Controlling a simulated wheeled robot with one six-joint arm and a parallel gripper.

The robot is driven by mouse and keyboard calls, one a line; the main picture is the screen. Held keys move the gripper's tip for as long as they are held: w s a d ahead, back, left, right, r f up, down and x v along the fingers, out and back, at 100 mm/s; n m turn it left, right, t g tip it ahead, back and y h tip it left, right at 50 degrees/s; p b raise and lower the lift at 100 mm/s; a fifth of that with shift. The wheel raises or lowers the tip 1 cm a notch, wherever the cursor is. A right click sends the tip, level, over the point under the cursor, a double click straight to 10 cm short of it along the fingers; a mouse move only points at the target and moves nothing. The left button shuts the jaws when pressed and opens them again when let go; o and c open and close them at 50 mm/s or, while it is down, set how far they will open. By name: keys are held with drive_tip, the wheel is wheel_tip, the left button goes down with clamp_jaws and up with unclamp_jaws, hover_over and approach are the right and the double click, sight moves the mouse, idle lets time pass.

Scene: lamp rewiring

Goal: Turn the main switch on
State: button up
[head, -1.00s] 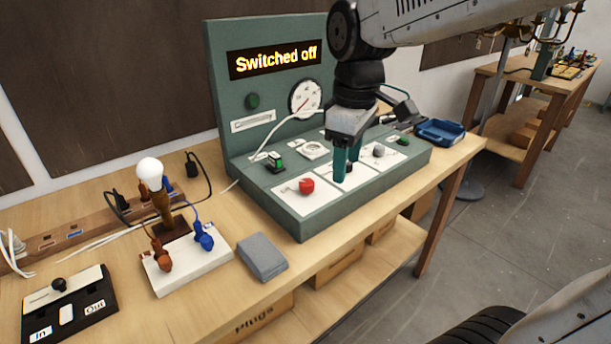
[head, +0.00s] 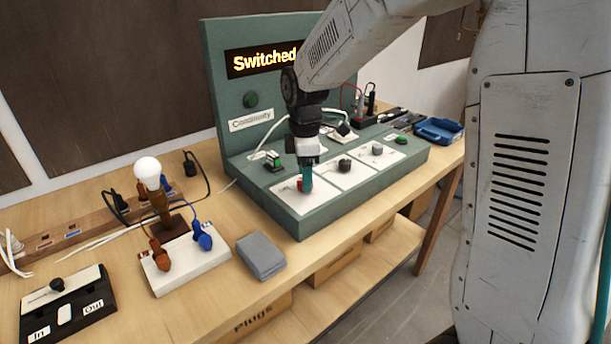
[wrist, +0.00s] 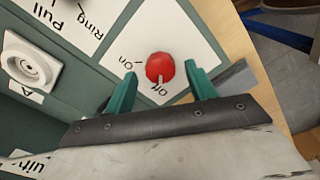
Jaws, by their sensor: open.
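The main switch appears to be the red knob (wrist: 160,67) on a white plate marked "On" and "Off" in the wrist view. Its white pointer mark is at the "Off" side. In the head view the red knob (head: 300,185) is mostly hidden behind my gripper (head: 306,178). In the wrist view my gripper (wrist: 162,88) is open, with one teal finger on each side of the knob. I cannot tell whether the fingers touch it. The green test panel's display (head: 262,60) shows "Switched", with the rest covered by my arm.
A black knob (head: 345,165) and a grey knob (head: 377,149) sit on plates to the right. A lamp (head: 150,173) on a white base, a grey block (head: 261,256) and a blue tray (head: 440,130) are on the bench.

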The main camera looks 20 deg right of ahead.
drive_tip(key=shift+f, duration=0.55)
drive_tip(key=c, duration=1)
drive_tip(key=shift+o, duration=0.2)
